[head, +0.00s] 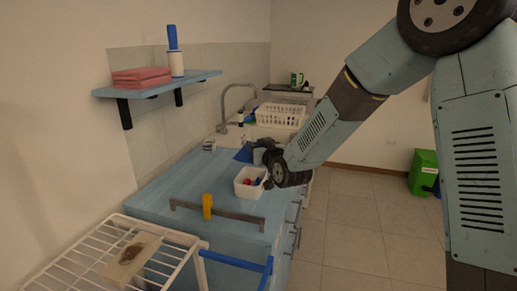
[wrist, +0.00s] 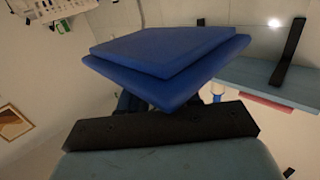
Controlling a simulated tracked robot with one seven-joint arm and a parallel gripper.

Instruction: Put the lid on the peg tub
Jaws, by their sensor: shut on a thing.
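The peg tub (head: 240,189) is a small white open box on the blue counter in the head view, with red and blue pegs showing inside. The blue lid (head: 243,155) shows just behind the tub, beside my gripper (head: 259,154). In the wrist view the lid (wrist: 165,52) is a square blue slab with a stepped edge. It is tilted in that view, held in front of the dark gripper part (wrist: 160,127). My gripper is shut on the lid, apart from the tub; the fingertips are mostly hidden.
The blue counter (head: 175,185) has a dark rail with a yellow clip (head: 207,206) at its front. A faucet (head: 226,100) and a white dish rack (head: 282,115) stand behind. A wire rack (head: 75,272) is at lower left. The counter left of the tub is clear.

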